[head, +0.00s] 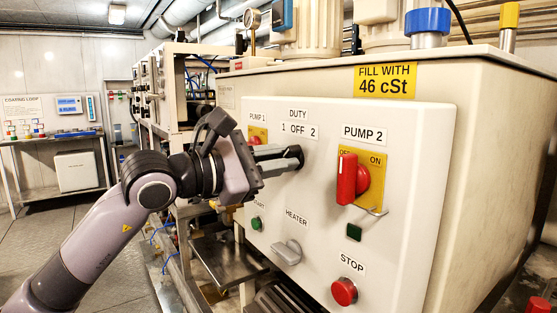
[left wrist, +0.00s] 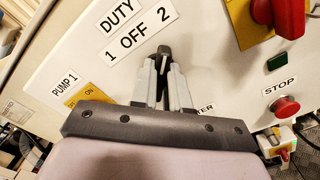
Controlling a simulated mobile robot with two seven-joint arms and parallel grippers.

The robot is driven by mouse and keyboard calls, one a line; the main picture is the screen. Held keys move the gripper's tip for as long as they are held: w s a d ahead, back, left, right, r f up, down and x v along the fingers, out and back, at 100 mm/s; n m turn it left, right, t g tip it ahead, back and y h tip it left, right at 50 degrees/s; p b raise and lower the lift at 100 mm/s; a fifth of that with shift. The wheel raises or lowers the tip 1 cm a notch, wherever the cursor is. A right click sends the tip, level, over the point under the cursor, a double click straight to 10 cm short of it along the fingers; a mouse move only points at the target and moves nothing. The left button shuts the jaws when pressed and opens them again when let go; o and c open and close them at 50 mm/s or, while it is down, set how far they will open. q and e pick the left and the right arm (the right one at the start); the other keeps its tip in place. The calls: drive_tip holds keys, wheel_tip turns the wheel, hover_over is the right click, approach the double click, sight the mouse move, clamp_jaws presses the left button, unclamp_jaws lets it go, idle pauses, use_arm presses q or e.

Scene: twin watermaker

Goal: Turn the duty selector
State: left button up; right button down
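The duty selector (left wrist: 164,50) is a small dark knob on the white panel, just below the label "DUTY 1 OFF 2" (head: 298,125). In the left wrist view its upper end shows beyond my fingertips, pointing roughly up toward the gap between OFF and 2. My left gripper (head: 290,159) reaches in from the left, and its two grey fingers (left wrist: 162,76) lie on either side of the knob, close against it. The fingers and the gripper hide most of the knob. My right gripper is in neither view.
The red Pump 2 switch (head: 349,179) sticks out at right. The grey heater handle (head: 287,252), green start button (head: 256,223) and red stop button (head: 344,291) are below. The Pump 1 switch (head: 255,138) is close to my gripper. A bench (head: 55,138) stands far left.

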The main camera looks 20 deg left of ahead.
use_arm(q)
drive_tip(key=o, duration=0.4)
drive_tip(key=shift+s+a, duration=0.1)
drive_tip(key=shift+b+v, duration=0.7)
drive_tip(key=shift+v, duration=2.75)
